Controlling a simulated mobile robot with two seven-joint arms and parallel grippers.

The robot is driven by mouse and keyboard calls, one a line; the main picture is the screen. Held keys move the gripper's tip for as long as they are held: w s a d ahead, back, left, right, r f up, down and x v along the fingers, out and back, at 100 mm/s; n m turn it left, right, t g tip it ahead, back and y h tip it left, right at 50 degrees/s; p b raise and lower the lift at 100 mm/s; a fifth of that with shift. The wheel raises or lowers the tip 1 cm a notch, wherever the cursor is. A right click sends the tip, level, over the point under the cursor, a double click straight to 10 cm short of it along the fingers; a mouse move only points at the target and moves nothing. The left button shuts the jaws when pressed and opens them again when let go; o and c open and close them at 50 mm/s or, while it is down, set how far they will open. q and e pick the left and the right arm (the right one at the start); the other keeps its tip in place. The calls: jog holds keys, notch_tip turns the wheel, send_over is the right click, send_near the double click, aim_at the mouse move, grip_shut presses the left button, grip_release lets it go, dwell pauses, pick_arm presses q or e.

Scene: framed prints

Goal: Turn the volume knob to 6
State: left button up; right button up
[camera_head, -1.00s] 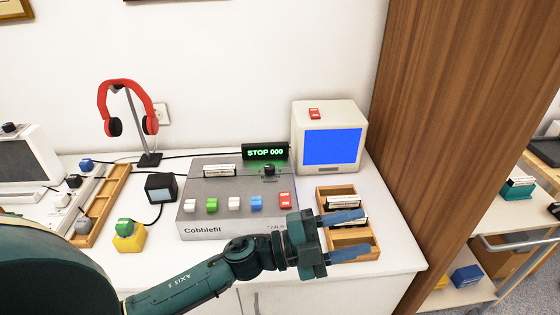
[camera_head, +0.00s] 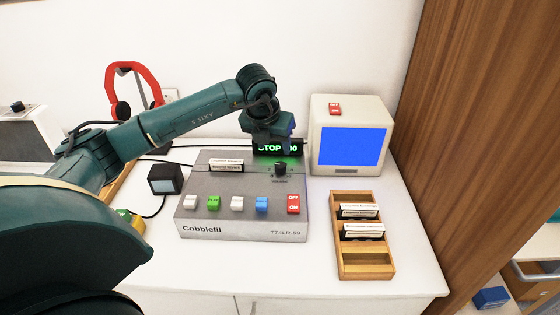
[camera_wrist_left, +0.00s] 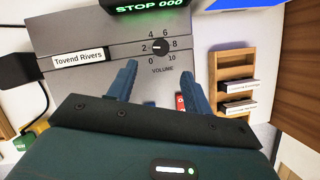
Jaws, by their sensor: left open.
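The black volume knob (camera_head: 280,168) is on the grey Cobblefil player (camera_head: 245,232), at the upper right of its top. In the left wrist view the knob (camera_wrist_left: 159,47) sits inside a dial marked 0 to 10. A small light mark on it seems to face left, near 2, but it is too small to be sure. My left gripper (camera_head: 276,136) is above the back of the player in the head view, its fingers mostly hidden. In the left wrist view the gripper (camera_wrist_left: 162,70) is open and empty, the knob between and beyond its fingertips. My right gripper is out of view.
A green STOP 000 display (camera_head: 291,150) stands behind the knob, partly covered by my gripper. A monitor (camera_head: 349,104) stands behind right. A wooden rack (camera_head: 366,262) with cartridges is right of the player. Red headphones (camera_head: 122,72) are behind my arm. The front table strip is clear.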

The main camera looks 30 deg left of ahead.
aim_at(280, 165)
pick_arm(q)
jog(key=x, duration=0.9)
jog(key=shift+w+d+f, duration=0.1)
jog(key=shift+w+f, duration=0.05)
jog(key=shift+f, duration=0.1)
jog(key=shift+c, duration=0.2)
jog(key=c, duration=0.9)
